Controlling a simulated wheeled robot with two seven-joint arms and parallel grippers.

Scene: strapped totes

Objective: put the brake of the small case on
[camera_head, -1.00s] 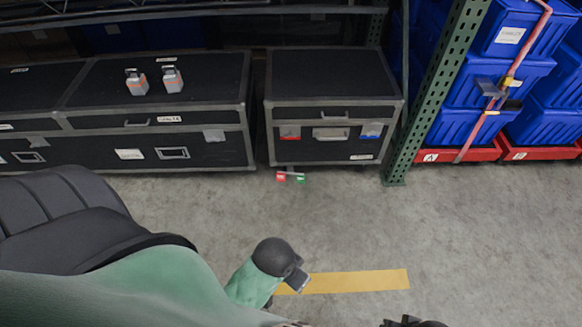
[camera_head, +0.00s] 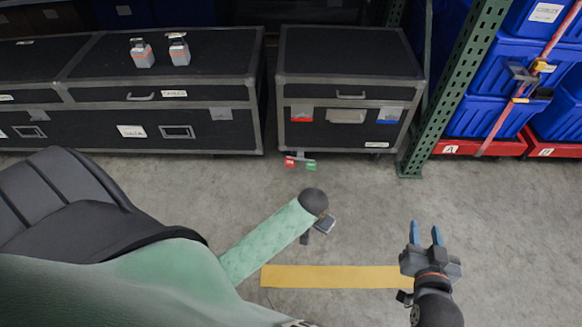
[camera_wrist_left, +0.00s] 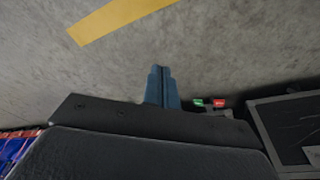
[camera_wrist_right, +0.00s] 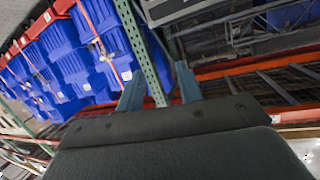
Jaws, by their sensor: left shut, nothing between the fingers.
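The small case (camera_head: 350,55) is black with grey metal edges and stands at the back, right of the long case. Its brake pedal (camera_head: 300,162) sticks out low at the front left, with a red tag and a green tag. The tags also show in the left wrist view (camera_wrist_left: 210,103). My left gripper (camera_wrist_left: 163,72) is shut and empty, apart from the pedal. In the head view it is mostly hidden by its own wrist, in front of the pedal. My right gripper (camera_head: 426,235) is open and empty over the floor, right of the yellow stripe.
A long black case (camera_head: 160,90) stands left of the small case, with two grey-orange padlock-like objects on top. Strapped blue totes (camera_head: 490,70) sit on red bases farther right. The floor with a yellow stripe (camera_head: 335,276) is clear.

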